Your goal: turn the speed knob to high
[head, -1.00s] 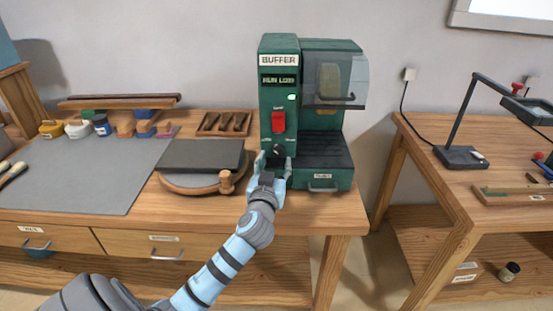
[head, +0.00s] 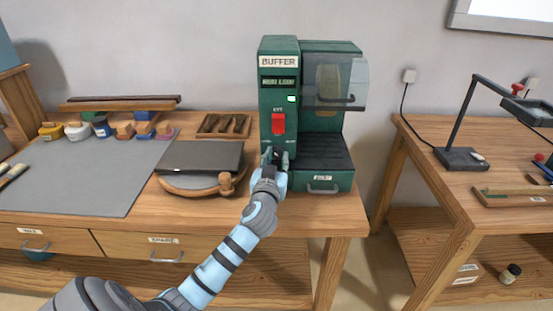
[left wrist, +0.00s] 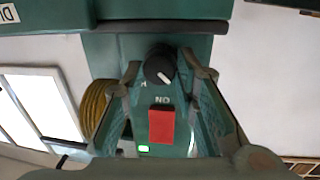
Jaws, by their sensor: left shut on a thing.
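The green buffer machine (head: 279,95) stands on the wooden bench, with a red switch (head: 278,123) on its front column. The speed knob (left wrist: 160,63) is black and round with a white pointer mark, which points toward the lower right in the left wrist view. My left gripper (head: 276,156) is at the lower front of the column, shut on the knob, with one finger on each side of it. In the left wrist view the red switch (left wrist: 161,126) shows below the knob. In the head view the fingers mostly hide the knob. My right gripper is not in view.
A clear guard (head: 335,85) covers the machine's right part, above a dark tray and a drawer (head: 322,182). A round wooden stand with a dark slab (head: 200,157) sits left of my forearm. A grey mat (head: 80,175) lies further left.

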